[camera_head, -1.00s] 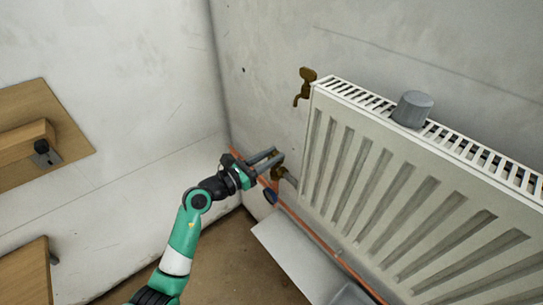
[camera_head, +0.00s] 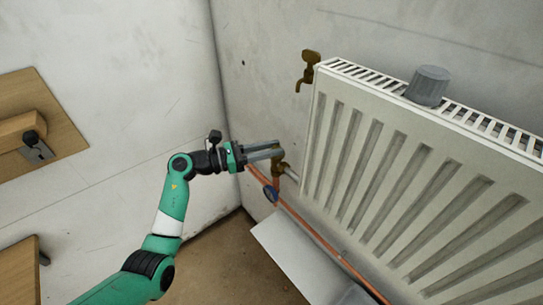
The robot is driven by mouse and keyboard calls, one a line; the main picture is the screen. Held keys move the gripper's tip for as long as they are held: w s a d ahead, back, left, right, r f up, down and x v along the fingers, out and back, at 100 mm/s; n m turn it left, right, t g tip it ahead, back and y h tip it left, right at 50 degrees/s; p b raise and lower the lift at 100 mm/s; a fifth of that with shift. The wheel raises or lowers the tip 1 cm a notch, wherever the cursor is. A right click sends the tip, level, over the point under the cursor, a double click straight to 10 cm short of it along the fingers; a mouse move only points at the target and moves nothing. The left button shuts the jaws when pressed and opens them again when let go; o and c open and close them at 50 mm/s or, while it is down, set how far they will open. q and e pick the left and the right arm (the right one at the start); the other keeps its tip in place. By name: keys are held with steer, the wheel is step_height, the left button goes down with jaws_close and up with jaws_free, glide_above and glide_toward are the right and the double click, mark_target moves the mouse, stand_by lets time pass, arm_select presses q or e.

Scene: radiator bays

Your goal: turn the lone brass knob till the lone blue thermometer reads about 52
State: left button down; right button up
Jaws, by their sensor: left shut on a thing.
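A brass knob on a brass valve (camera_head: 283,167) sits at the lower left end of the white radiator, where the copper pipe meets it. My left gripper (camera_head: 278,150) comes in from the left and is shut on the knob; its fingers hide most of it. A small dark blue thermometer (camera_head: 270,193) is on the copper pipe just below the valve. Its reading is too small to make out. My right gripper is not in view.
The white radiator (camera_head: 400,180) fills the right side, with a grey cylinder (camera_head: 428,85) on its top grille. The copper pipe (camera_head: 320,240) runs down to the right past a pale panel (camera_head: 285,255).

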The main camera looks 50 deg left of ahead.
arm_select(q)
steer(key=shift+a+f+m+g+h+b, duration=0.15)
steer(key=shift+m+g+h+b, duration=0.5)
steer(key=shift+h, duration=0.35)
steer(key=shift+w+m+g+h, duration=0.1)
steer(key=shift+m+g+h, duration=0.55)
steer(key=shift+m+h, duration=0.3)
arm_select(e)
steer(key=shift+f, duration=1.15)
arm_select(q)
steer(key=c, duration=0.7)
jaws_free()
steer(key=shift+s+a, duration=0.25)
steer(key=p+v, duration=0.2)
steer(key=v, duration=0.9)
steer(key=shift+p, duration=0.35)
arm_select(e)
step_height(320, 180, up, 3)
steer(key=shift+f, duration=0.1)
